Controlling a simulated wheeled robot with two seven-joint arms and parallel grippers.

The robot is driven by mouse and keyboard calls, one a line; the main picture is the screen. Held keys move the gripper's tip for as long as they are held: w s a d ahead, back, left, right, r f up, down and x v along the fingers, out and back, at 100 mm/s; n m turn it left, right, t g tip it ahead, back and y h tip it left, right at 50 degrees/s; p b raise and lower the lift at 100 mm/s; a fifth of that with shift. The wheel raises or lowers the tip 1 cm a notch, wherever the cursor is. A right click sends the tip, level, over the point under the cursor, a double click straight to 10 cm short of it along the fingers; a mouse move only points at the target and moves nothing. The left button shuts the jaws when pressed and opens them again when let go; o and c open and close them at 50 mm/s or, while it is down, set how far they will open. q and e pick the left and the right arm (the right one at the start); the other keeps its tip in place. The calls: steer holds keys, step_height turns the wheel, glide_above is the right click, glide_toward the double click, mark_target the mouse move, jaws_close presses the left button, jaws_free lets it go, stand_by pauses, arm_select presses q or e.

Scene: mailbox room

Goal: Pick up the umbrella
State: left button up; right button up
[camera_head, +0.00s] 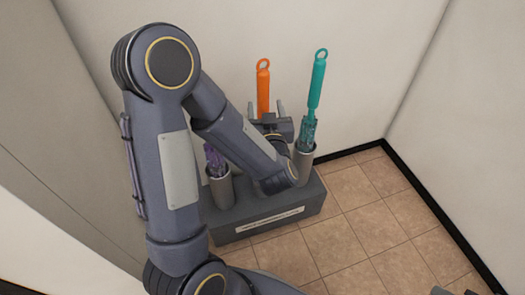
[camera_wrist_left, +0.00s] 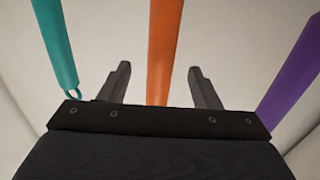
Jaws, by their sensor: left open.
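Three umbrellas stand upright in a grey stand (camera_head: 262,225) by the wall. The orange umbrella (camera_head: 263,88) is in the middle, its lower part hidden by my arm. The teal umbrella (camera_head: 316,88) is to its right. The purple umbrella (camera_head: 214,160) is to its left, its handle hidden behind my arm. My left gripper (camera_head: 266,108) is open and empty at the orange handle. In the left wrist view the orange handle (camera_wrist_left: 164,50) shows between the two fingers of the gripper (camera_wrist_left: 159,82), with gaps on both sides; depth is unclear.
The teal handle (camera_wrist_left: 57,45) and purple handle (camera_wrist_left: 290,65) flank the gripper in the wrist view. Holder cups (camera_head: 302,165) rise from the stand. Walls close in behind and at right. Tiled floor (camera_head: 370,220) is clear. Small grey parts, perhaps my right gripper, show at bottom right.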

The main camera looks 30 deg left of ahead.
mark_target(262, 91)
arm_select(q)
steer(key=b+x, duration=0.1)
steer(key=x, duration=0.6)
steer(key=shift+w+a+r, duration=0.1)
steer(key=shift+a, duration=0.1)
jaws_close()
